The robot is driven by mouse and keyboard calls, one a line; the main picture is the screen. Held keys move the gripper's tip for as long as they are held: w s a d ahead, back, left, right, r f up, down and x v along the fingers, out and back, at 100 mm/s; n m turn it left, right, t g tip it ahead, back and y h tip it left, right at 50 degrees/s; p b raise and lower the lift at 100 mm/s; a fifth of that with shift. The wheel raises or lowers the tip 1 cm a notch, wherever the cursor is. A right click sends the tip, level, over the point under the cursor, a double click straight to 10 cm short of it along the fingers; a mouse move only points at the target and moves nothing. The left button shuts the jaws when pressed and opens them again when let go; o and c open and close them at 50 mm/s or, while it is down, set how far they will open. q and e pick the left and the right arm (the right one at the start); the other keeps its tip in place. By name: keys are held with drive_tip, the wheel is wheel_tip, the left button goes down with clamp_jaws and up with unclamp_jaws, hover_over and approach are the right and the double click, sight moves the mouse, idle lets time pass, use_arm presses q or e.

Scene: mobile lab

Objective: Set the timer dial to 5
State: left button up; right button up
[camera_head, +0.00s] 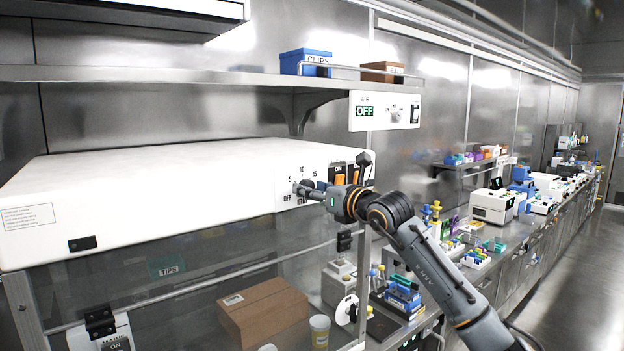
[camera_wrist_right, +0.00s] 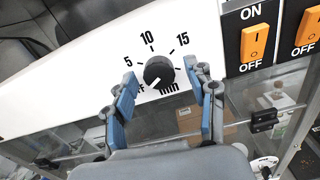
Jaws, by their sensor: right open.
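The black round timer dial (camera_wrist_right: 158,72) sits on the white front panel in the right wrist view, with marks 5, 10 and 15 around it and "min" below. The OFF mark at its lower left is partly hidden by a finger. A pale pointer line on the dial seems to point to the lower left, toward OFF. My right gripper (camera_wrist_right: 161,76) is open, with one blue-padded finger on each side of the dial; I cannot tell whether they touch it. In the head view my right gripper (camera_head: 311,190) is at the dial (camera_head: 305,184). My left gripper is not in view.
Orange ON/OFF switches (camera_wrist_right: 258,42) stand just right of the dial. The white cabinet (camera_head: 150,195) has a glass front below, with a brown box (camera_head: 262,312) behind it. A shelf (camera_head: 200,76) overhangs above. A crowded bench runs off to the right.

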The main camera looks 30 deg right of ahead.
drive_tip(key=shift+w+a, duration=0.15)
drive_tip(key=shift+w, duration=0.1)
drive_tip(key=c, duration=1.1)
drive_tip(key=m+b, duration=0.5)
drive_tip(key=m, duration=0.3)
drive_tip(key=shift+c, duration=0.2)
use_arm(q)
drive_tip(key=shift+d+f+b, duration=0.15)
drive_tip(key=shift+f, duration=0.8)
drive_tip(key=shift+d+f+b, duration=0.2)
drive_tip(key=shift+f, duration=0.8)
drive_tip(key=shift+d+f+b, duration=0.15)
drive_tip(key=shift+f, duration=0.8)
use_arm(e)
drive_tip(key=shift+m, duration=1.9)
